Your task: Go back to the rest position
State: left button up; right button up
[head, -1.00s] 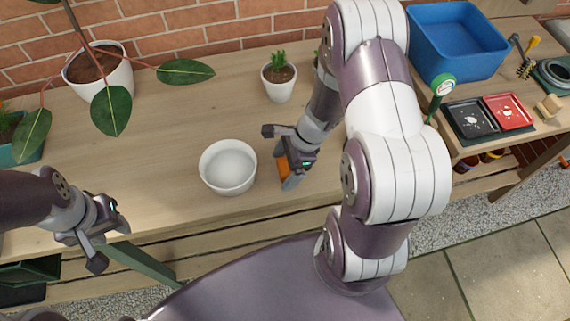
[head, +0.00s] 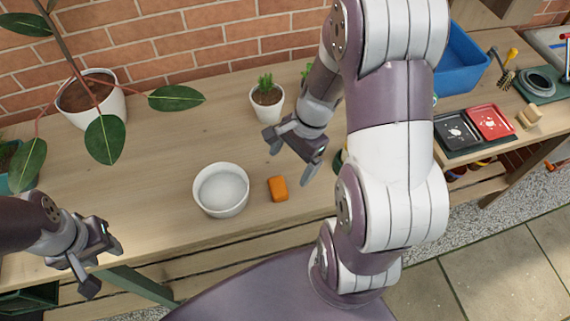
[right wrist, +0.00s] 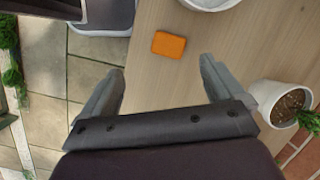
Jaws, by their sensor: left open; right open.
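My right gripper (head: 291,158) is open and empty above the wooden bench, up and to the right of an orange block (head: 278,188) in the head view. The right wrist view shows its two spread fingers (right wrist: 160,88), with the orange block (right wrist: 169,45) lying on the bench beyond them, apart from both. My left gripper (head: 104,268) is open and empty at the lower left, by the bench's front edge. A white bowl (head: 221,190) stands on the bench just left of the orange block.
A small potted succulent (head: 267,101) stands behind my right gripper. A large-leaved plant in a white pot (head: 91,98) is at the back left. A blue bin (head: 462,62) and black and red trays (head: 490,122) are on the right. The bench's middle left is clear.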

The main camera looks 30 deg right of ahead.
jog(key=s+a+r+n+t+h, duration=0.1)
jog(key=s+a+r+n+h, duration=0.1)
jog(key=n, duration=1.3)
jog(key=a+r+h, duration=0.1)
jog(key=a+r, duration=0.1)
jog(key=a, duration=0.1)
jog(key=shift+n, duration=0.4)
jog(key=shift+s, duration=0.1)
